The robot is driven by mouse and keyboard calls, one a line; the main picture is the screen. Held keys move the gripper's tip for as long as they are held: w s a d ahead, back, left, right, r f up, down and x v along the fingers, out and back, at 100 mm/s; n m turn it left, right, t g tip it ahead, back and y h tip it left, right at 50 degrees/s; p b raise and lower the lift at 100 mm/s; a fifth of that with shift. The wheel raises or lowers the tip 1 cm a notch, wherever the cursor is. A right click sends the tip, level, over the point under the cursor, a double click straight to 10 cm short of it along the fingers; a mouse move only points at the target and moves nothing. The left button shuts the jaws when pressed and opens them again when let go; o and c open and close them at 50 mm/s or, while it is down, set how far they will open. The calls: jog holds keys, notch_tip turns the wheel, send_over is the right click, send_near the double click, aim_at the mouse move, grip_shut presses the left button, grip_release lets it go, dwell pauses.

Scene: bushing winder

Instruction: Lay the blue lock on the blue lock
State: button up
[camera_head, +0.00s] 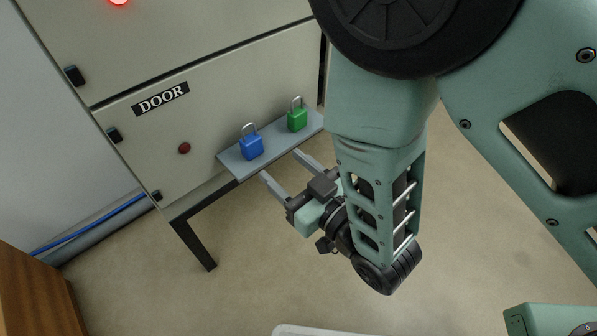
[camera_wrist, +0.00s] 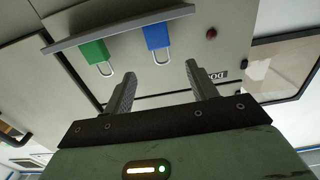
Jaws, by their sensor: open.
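One blue lock (camera_head: 251,147) stands upright on a small grey shelf (camera_head: 237,166) on the front of the cabinet; I see no second blue lock. The lock also shows in the wrist view (camera_wrist: 157,37), where the picture is turned over. My gripper (camera_head: 284,164) is open and empty, with its fingers reaching toward the shelf's front edge. In the wrist view the blue lock appears beyond the gap between my fingertips (camera_wrist: 160,78), apart from them.
A green lock (camera_head: 297,119) stands on the same shelf to the right of the blue one. The cabinet (camera_head: 150,140) has a DOOR label, a red button (camera_head: 184,148) and black latches. A dark leg (camera_head: 193,243) stands below the shelf. Open floor lies in front.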

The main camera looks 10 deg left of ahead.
jog(key=shift+v, duration=1.4)
jog(key=shift+w, duration=0.1)
jog(key=s+d+r+g+h, duration=0.3)
jog(key=d+g+h, duration=0.1)
jog(key=d, duration=0.2)
jog(key=s+d+r+m+g+h, duration=0.1)
jog(key=s+d+r+g+h, duration=0.2)
jog(key=d, duration=0.3)
jog(key=s+d+r+m+g+h, duration=0.1)
jog(key=s+d+r+g+h, duration=0.2)
jog(key=d+h, duration=0.3)
jog(key=shift+s+d+r+g, duration=0.25)
jog(key=shift+r+g, duration=0.15)
jog(key=shift+g, duration=0.4)
